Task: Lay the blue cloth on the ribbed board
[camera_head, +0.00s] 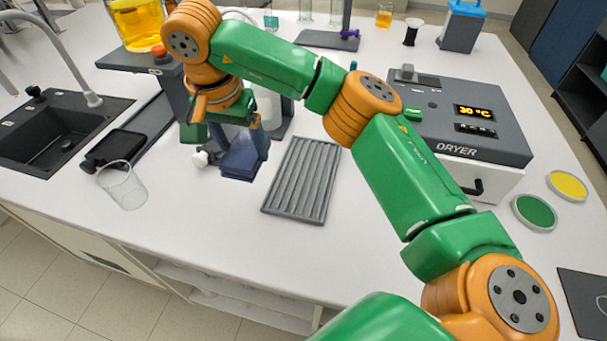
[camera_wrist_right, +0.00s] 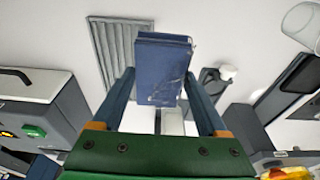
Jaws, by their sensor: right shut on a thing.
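The blue cloth (camera_head: 243,160) hangs as a folded, flat slab below my right gripper (camera_head: 238,140) in the head view. In the right wrist view the cloth (camera_wrist_right: 163,65) sits between the two fingers of the gripper (camera_wrist_right: 163,92), which is shut on it. The grey ribbed board (camera_head: 302,180) lies bare on the white bench, just right of the cloth in the head view. In the right wrist view the board (camera_wrist_right: 104,42) shows beside and partly behind the cloth. My left gripper is not in view.
The dryer (camera_head: 465,120) stands right of the board. A clear beaker (camera_head: 122,186), a black tray (camera_head: 115,148) and the sink (camera_head: 55,135) are to the left. Green (camera_head: 535,211) and yellow (camera_head: 568,186) discs lie at right. The bench in front of the board is clear.

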